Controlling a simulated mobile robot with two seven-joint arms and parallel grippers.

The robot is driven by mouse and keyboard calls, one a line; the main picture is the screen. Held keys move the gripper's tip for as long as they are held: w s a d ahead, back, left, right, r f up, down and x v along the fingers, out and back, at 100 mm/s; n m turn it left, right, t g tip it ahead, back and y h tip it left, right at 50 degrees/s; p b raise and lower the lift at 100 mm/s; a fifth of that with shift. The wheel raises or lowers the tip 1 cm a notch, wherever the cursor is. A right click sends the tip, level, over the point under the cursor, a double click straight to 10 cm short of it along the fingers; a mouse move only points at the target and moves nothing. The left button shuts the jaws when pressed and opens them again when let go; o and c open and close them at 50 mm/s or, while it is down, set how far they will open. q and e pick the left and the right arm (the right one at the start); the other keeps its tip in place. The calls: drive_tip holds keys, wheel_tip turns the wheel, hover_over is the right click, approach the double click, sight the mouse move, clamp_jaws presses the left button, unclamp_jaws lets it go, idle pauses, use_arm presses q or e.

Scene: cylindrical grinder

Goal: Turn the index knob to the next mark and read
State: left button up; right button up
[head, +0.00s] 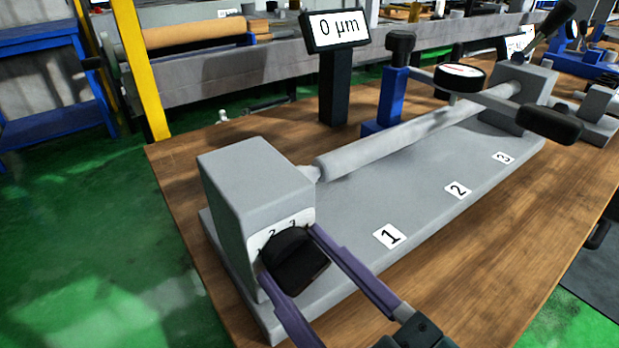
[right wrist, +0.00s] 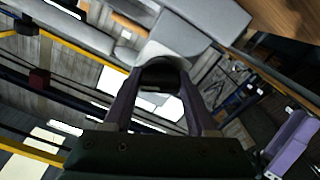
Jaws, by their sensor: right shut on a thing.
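The black index knob (head: 294,262) is on the end face of the grey headstock (head: 255,180), over a white dial plate (head: 272,233) with marks 2 and 3 readable. My right gripper (head: 290,258) has its two purple fingers on either side of the knob and is shut on it. The knob also shows between the fingers in the right wrist view (right wrist: 160,80). A display (head: 338,28) on a black post reads 0 µm. A dial gauge (head: 460,76) sits above the far part of the grey cylinder (head: 400,140); its needle is too small to read.
The grey base plate (head: 340,246) carries labels 1 (head: 389,237), 2 (head: 458,190) and 3 (head: 503,158) along its front. A blue stand (head: 387,105) is behind the cylinder. The wooden table (head: 470,275) is bare in front of the plate.

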drive_tip(key=shift+m, duration=0.3)
drive_tip(key=o, duration=1.3)
drive_tip(key=v, duration=1)
